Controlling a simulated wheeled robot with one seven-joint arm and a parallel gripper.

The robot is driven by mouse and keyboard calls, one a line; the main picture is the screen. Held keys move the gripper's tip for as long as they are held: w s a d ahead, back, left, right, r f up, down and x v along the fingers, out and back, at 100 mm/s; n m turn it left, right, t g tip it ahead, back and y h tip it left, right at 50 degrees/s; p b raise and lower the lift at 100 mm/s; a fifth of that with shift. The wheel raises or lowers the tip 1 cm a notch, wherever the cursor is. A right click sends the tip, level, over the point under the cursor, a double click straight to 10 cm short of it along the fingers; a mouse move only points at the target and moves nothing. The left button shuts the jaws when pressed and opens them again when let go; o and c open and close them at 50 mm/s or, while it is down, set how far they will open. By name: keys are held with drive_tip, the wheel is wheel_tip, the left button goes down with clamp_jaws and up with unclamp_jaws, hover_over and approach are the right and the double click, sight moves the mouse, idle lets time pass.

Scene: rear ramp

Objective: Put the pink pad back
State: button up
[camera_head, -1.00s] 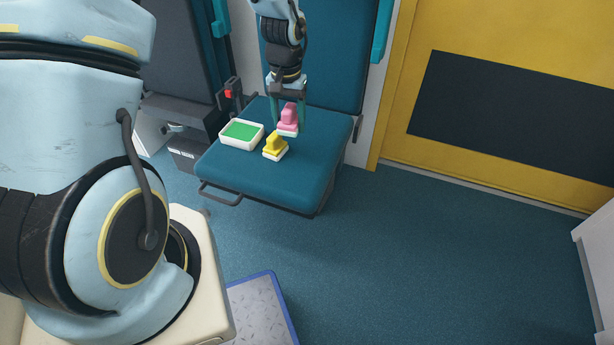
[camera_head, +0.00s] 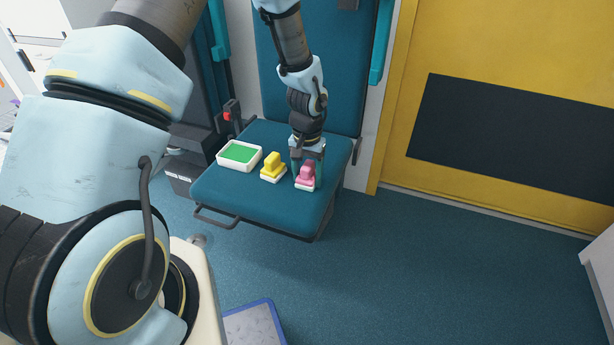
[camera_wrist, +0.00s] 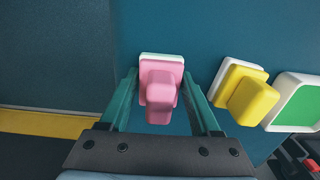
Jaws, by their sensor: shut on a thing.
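The pink pad (camera_head: 305,176) has a pink handle and a white underside. It is at the right part of the teal folding seat (camera_head: 230,191), to the right of the yellow pad (camera_head: 272,167). My gripper (camera_head: 307,170) comes down from above and is shut on the pink pad. The pad is at or just above the seat; I cannot tell whether it touches. In the wrist view the pink pad (camera_wrist: 161,90) sits between the two green fingers, its underside mostly hidden.
A white tray with a green inside (camera_head: 239,154) lies left of the yellow pad on the seat. The seat back (camera_head: 345,75) rises behind. The floor (camera_head: 420,270) in front is clear, with a blue-edged panel (camera_head: 254,325) at the bottom.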

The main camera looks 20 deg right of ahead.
sight(307, 165)
drive_tip(key=shift+f, duration=0.15)
drive_tip(key=o, duration=1.5)
drive_tip(key=shift+c, duration=0.2)
wheel_tip(307, 165, up, 12)
drive_tip(key=shift+r+p, duration=0.2)
drive_tip(key=shift+p, duration=0.55)
